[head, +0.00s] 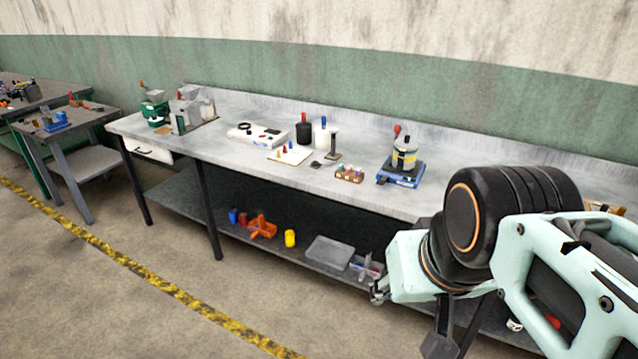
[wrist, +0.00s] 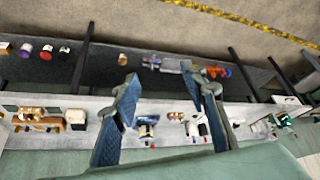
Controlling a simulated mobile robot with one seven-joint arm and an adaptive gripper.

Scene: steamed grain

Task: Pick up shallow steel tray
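The shallow steel tray (head: 330,252) is a flat grey rectangular tray. It lies on the lower shelf of the long workbench, right of the yellow cylinder and left of a small divided caddy. In the head view my arm fills the lower right and the fingers are only partly seen.
On the lower shelf are an orange rack (head: 262,227), a yellow cylinder (head: 290,238) and a caddy (head: 367,267). The worktop (head: 230,160) above overhangs the shelf and carries several instruments. Dark legs (head: 208,215) support it. The floor in front is clear.

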